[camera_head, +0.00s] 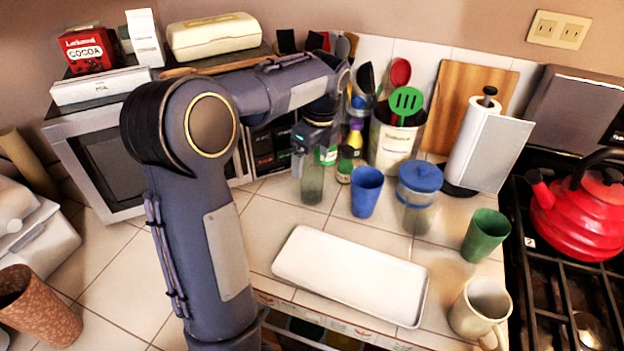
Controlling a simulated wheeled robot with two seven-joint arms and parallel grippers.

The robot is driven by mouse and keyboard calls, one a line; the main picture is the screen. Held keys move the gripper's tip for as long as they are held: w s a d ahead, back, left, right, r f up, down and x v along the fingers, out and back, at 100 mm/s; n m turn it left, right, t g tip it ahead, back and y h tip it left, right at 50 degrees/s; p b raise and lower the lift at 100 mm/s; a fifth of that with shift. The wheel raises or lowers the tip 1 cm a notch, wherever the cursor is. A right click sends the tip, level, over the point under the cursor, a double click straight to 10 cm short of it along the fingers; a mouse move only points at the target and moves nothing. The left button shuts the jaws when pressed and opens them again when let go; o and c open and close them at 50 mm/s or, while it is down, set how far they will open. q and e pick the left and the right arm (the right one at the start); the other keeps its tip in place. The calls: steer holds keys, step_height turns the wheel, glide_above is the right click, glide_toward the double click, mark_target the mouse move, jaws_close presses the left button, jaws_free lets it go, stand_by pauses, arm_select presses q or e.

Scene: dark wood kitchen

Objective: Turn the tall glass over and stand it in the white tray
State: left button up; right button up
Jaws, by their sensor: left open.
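The tall glass (312,186) is dark, greenish and see-through. It stands on the tiled counter behind the white tray; I cannot tell which end is its mouth. My left gripper (308,156) is open at the upper part of the glass, reaching down from above; one finger shows at its left side. The hand hides the top of the glass, and I cannot tell whether the fingers touch it. The white tray (350,276) is long, shallow and empty, lying near the counter's front edge. My right gripper is not in view.
A blue cup (366,192) and a blue-lidded jar (418,196) stand right of the glass. A green cup (486,235) and a beige mug (480,312) stand right of the tray. Small bottles (346,163) and a utensil crock (393,143) are behind. A red kettle (578,215) sits on the stove.

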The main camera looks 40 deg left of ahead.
arm_select(q)
step_height(320, 180, down, 2)
steer(key=shift+a+f, duration=0.1)
steer(key=shift+a, duration=0.05)
steer(key=c, duration=1.4)
steer(key=shift+c, duration=1)
steer(key=shift+r, duration=0.2)
